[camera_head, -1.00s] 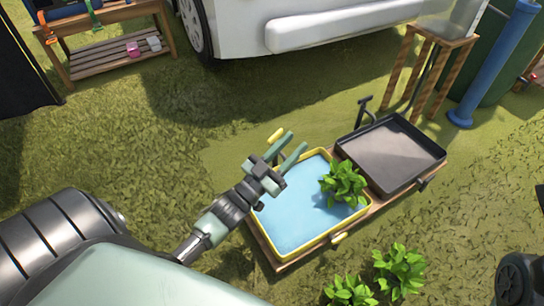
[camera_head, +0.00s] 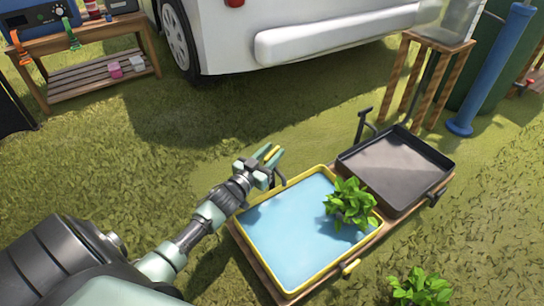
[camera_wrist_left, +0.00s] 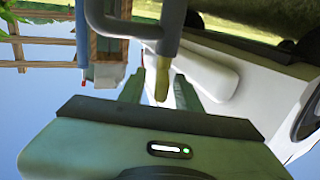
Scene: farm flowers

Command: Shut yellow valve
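The yellow valve (camera_head: 271,154) is a small handle by a grey pipe at the far left corner of the yellow-rimmed tray (camera_head: 262,206). My left gripper (camera_head: 266,156) is at the valve, with a finger on either side of it. In the left wrist view the yellow handle (camera_wrist_left: 161,80) points down between the two pale green fingers (camera_wrist_left: 158,92), below a bent grey pipe (camera_wrist_left: 130,30). The fingers are apart, with gaps beside the handle; contact cannot be told. My right gripper is not in view.
The tray holds blue water and a leafy plant (camera_head: 351,203). A dark tray (camera_head: 396,165) with its own pipe is to its right. Another yellow handle (camera_head: 351,267) is on the near side. A white vehicle (camera_head: 300,40) stands behind; grass lies around.

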